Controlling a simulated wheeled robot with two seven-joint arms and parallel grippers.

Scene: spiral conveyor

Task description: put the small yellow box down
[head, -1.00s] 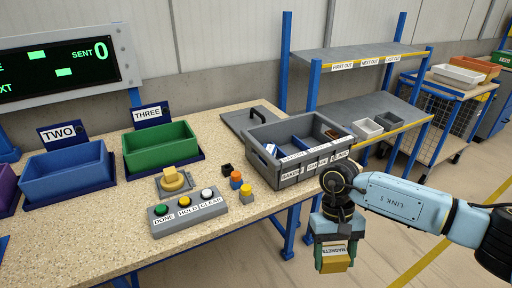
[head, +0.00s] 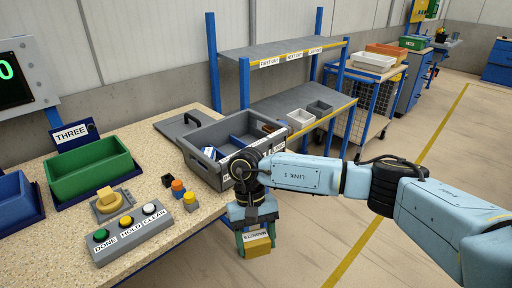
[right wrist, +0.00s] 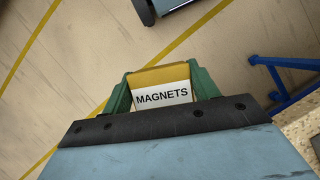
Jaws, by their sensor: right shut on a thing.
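The small yellow box (head: 257,246) has a white label reading MAGNETS. My right gripper (head: 256,240) is shut on it, with a green finger on each side. It hangs over the floor, just off the right edge of the table. In the right wrist view the box (right wrist: 160,76) sits between the two green fingers, its label toward the camera, with floor behind it. My left gripper is in neither view.
A grey bin (head: 205,170) with items inside stands on the speckled table (head: 188,238), partly behind my right arm. A green bin (head: 88,172), a button panel (head: 130,232) and a two-level rack (head: 290,105) are near. Open floor (head: 400,125) lies to the right.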

